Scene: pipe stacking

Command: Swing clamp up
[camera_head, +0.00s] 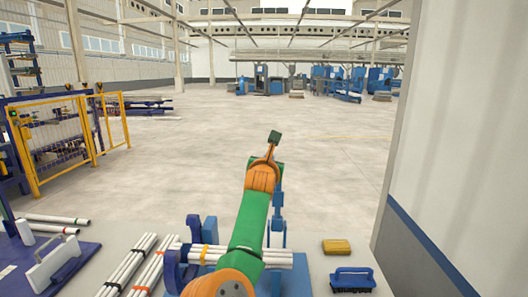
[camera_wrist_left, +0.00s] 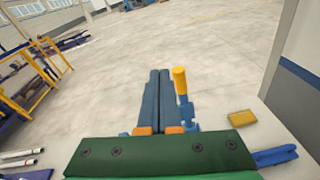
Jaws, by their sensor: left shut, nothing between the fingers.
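My left gripper (camera_wrist_left: 159,76) is shut and empty, its two blue-grey fingers pressed together in the left wrist view. The clamp (camera_wrist_left: 184,105) is just right of the fingers there; its yellow handle grip (camera_wrist_left: 180,80) stands nearly upright. Whether the fingers touch it I cannot tell. The blue clamp (camera_head: 278,205) shows partly, right of my arm. White pipes (camera_head: 200,254) lie bundled in a blue cradle (camera_head: 194,228), partly behind my arm. My right gripper is not in view.
A yellow sponge (camera_head: 336,246) and a blue brush (camera_head: 352,279) lie to the right, near a wall (camera_head: 450,150). Loose white pipes (camera_head: 127,265) lie left of the cradle, beside a blue board (camera_head: 45,275). A yellow fence (camera_head: 62,140) stands farther left. The floor beyond is open.

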